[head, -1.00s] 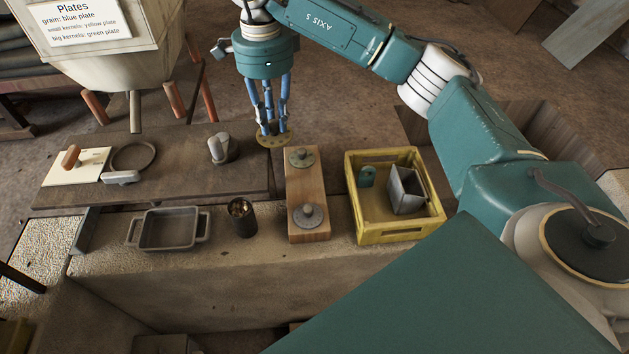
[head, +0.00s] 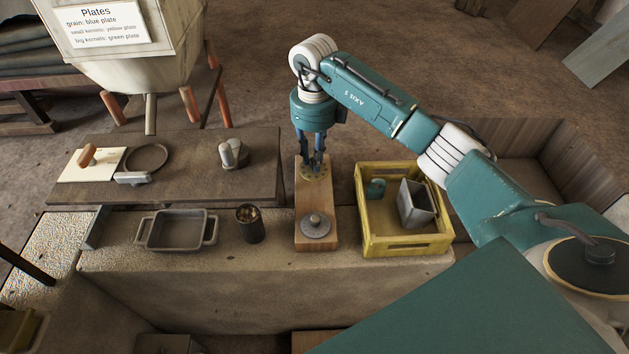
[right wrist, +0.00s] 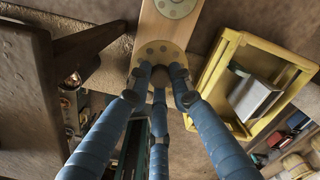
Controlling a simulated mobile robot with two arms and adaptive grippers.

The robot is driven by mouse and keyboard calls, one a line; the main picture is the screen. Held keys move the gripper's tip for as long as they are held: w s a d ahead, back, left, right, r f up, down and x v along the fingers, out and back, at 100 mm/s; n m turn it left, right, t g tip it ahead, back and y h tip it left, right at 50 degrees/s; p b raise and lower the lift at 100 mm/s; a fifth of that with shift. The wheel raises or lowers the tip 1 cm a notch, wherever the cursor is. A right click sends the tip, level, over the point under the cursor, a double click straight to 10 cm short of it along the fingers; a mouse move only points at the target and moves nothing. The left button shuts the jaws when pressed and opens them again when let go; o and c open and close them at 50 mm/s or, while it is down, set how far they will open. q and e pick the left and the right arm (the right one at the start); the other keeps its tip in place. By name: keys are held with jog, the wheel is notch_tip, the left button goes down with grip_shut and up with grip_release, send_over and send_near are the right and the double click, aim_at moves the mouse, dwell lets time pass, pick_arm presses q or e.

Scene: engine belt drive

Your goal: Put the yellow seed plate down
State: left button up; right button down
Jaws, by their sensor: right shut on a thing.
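The yellow seed plate (head: 312,177) is a round, holed disc at the fingertips of my right gripper (head: 313,160). It is over the far end of a wooden board (head: 318,198), where it covers whatever lies beneath. I cannot tell whether it touches the board. In the right wrist view, the plate (right wrist: 150,50) shows its holes, and my right gripper's blue fingers (right wrist: 160,78) are shut at its middle. A grey disc with a knob (head: 316,226) sits on the board's near end. My left gripper is not in view.
A yellow crate (head: 408,246) with a grey metal box (head: 417,203) and a green piece (head: 376,188) stands right of the board. A dark cup (head: 250,225) and a grey tray (head: 176,231) stand to the left. A sign (head: 97,24) hangs on the hopper.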

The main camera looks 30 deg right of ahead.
notch_tip(320, 180, down, 10)
jog(key=shift+a+r+p, duration=0.1)
jog(key=shift+r+p, duration=0.15)
jog(key=shift+p, duration=0.45)
jog(key=shift+f, duration=0.3)
jog(key=shift+f, duration=0.2)
jog(key=c, duration=1.6)
grip_release()
jog(key=shift+o, duration=0.2)
jog(key=shift+r, duration=0.15)
